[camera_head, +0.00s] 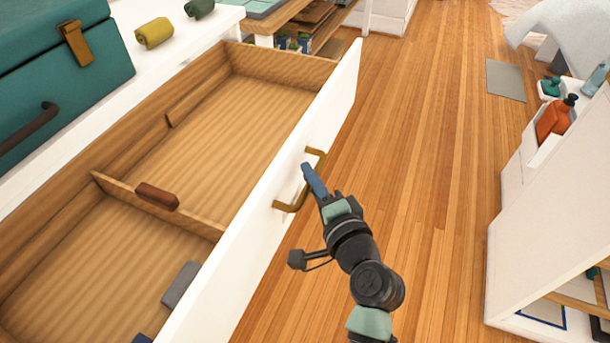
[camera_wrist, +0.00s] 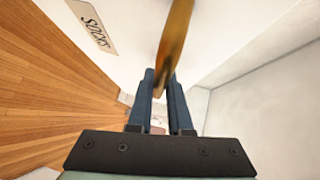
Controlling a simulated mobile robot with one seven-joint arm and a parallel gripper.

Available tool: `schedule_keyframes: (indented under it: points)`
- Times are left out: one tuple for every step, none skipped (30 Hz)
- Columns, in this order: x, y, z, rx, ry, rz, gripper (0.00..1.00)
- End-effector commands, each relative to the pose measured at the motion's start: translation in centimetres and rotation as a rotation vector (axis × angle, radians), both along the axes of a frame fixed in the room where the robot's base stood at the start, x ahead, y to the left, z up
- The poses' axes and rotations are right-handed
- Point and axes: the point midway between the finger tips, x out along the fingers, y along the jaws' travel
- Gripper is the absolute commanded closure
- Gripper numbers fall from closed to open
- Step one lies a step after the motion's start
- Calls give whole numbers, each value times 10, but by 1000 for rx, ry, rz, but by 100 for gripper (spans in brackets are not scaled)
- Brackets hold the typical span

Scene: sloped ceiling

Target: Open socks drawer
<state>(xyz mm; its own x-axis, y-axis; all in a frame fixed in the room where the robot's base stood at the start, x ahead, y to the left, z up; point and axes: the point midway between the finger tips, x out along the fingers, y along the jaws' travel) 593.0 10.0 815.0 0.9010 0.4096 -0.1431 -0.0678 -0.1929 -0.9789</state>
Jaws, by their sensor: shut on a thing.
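The socks drawer (camera_head: 250,225) stands pulled well out in the head view, with a white front and a wooden inside split by a divider. Its brass handle (camera_head: 291,207) is on the front's outer face. My gripper (camera_head: 312,178) is at the handle, shut on it. In the wrist view the brass handle (camera_wrist: 174,45) runs between the blue fingers of my gripper (camera_wrist: 161,80). A label reading "SOCKS" (camera_wrist: 93,25) shows on the white front.
A teal case (camera_head: 62,75) and rolled yellow (camera_head: 154,33) and green cloths (camera_head: 199,8) sit on the white top behind the drawer. A white shelf unit (camera_head: 545,215) with an orange bottle (camera_head: 554,119) stands at right. Wooden floor (camera_head: 425,140) lies clear between.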

Motion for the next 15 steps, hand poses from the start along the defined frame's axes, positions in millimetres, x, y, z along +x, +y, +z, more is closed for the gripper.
schedule_keyframes:
  points:
    - [0, -1, -1, -1, 2, 0, 100]
    - [0, -1, -1, -1, 2, 0, 100]
    - [0, -1, -1, -1, 2, 0, 100]
    - [0, -1, -1, 0, 2, 0, 100]
    - [0, 0, -1, 0, 2, 0, 100]
    - [0, 0, -1, 0, 2, 0, 100]
    - [0, 0, -1, 0, 2, 0, 100]
    - [0, 0, -1, 0, 2, 0, 100]
    - [0, 0, -1, 0, 2, 0, 81]
    - [0, 0, -1, 0, 1, 0, 75]
    - [0, 0, -1, 0, 1, 0, 70]
    - [0, 0, -1, 0, 1, 0, 63]
    - [0, 0, -1, 0, 1, 0, 57]
    - [0, 0, -1, 0, 1, 0, 53]
    - [0, 0, 0, 0, 1, 0, 53]
